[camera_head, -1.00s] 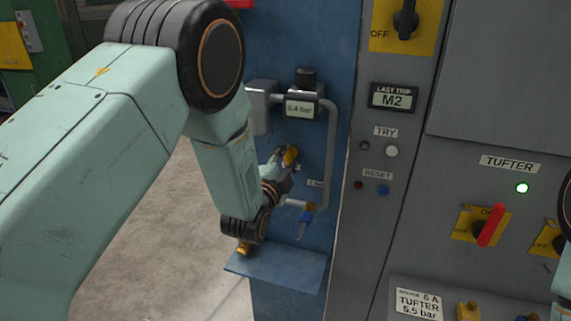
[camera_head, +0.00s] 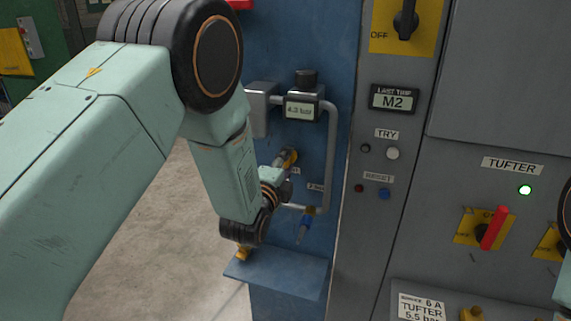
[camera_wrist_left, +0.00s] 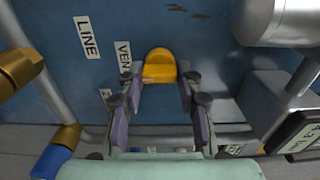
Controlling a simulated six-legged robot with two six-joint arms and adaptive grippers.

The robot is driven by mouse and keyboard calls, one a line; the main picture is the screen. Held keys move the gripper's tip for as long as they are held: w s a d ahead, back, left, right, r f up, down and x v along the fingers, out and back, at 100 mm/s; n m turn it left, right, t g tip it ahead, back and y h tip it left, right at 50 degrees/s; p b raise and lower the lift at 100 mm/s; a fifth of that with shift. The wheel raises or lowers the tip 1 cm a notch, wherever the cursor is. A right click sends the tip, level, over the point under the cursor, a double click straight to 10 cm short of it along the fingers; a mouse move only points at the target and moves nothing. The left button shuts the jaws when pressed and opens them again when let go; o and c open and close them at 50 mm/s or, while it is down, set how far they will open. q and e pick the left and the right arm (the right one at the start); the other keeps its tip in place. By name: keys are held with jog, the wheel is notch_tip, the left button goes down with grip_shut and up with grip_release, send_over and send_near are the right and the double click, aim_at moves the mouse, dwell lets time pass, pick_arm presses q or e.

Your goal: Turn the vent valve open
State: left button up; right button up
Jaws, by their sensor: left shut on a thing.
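The vent valve's yellow handle (camera_head: 291,155) is on the blue panel (camera_head: 275,55), below the pressure display. In the left wrist view the yellow handle (camera_wrist_left: 160,65) sits beside a partly covered label starting "VEN" (camera_wrist_left: 123,57). My left gripper (camera_head: 283,163) reaches it from the front. In the left wrist view its two fingers are on either side of the handle, shut on it. The finger contact is partly hidden in the head view. The pressure display (camera_head: 300,110) seems to read 4.3 bar. My right gripper is not in view.
A grey pipe (camera_head: 331,150) runs down right of the handle to a blue-handled valve (camera_head: 305,228). A blue shelf (camera_head: 280,272) juts out below. The grey cabinet with a red switch (camera_head: 494,228) stands to the right. Bare floor (camera_head: 150,225) lies left.

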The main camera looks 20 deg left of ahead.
pick_arm(q)
jog(key=o, duration=1.1)
jog(key=shift+o, duration=0.2)
jog(key=s, duration=1.2)
jog(key=shift+a, duration=0.2)
